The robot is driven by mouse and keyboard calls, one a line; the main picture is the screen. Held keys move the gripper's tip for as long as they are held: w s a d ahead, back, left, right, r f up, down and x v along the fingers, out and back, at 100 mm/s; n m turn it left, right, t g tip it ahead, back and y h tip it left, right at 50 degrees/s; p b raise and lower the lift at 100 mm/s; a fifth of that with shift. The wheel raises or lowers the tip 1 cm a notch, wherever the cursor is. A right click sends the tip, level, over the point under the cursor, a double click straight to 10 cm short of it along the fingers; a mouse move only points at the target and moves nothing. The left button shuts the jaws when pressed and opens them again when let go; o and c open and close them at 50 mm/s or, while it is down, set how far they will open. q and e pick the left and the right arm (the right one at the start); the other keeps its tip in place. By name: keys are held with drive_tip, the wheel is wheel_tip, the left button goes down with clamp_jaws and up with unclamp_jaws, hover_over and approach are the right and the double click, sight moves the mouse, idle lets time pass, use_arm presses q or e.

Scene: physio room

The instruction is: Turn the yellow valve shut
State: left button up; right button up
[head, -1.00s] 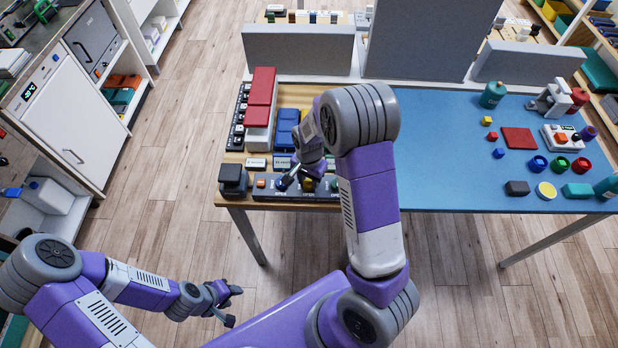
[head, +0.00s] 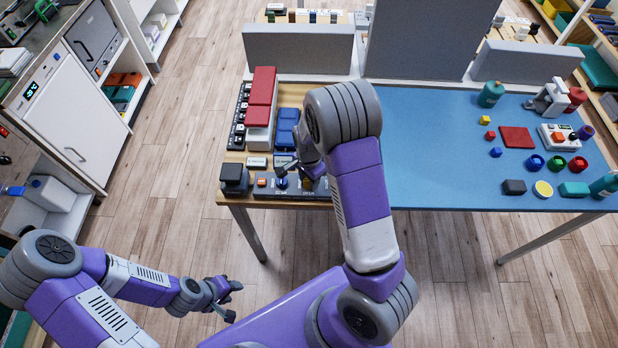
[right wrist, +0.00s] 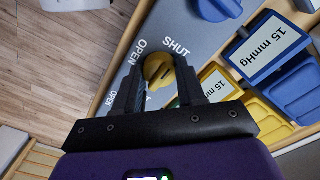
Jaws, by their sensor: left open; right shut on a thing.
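The yellow valve (right wrist: 158,68) shows in the right wrist view as a round knob on a grey panel (right wrist: 205,45). The words OPEN and SHUT are printed beside it. My right gripper (right wrist: 158,80) has one finger on each side of the knob and is shut on it. The fingers hide part of the knob, and I cannot tell which word its handle points to. In the head view, my right gripper (head: 308,178) is over the panel at the table's front edge and mostly hides the valve. My left gripper (head: 226,300) is open and empty, low above the floor.
A blue valve (head: 281,183) is on the same panel, just left of my right gripper. A dark box (head: 234,176) stands at the panel's left end. Red and blue pads stand behind. The blue mat (head: 440,180) at right has bare room on its left part.

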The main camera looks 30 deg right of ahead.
drive_tip(key=o, duration=1.1)
drive_tip(key=shift+c, duration=0.2)
wheel_tip(320, 180, up, 8)
drive_tip(key=shift+f+p, duration=0.2)
drive_tip(key=shift+p, duration=0.65)
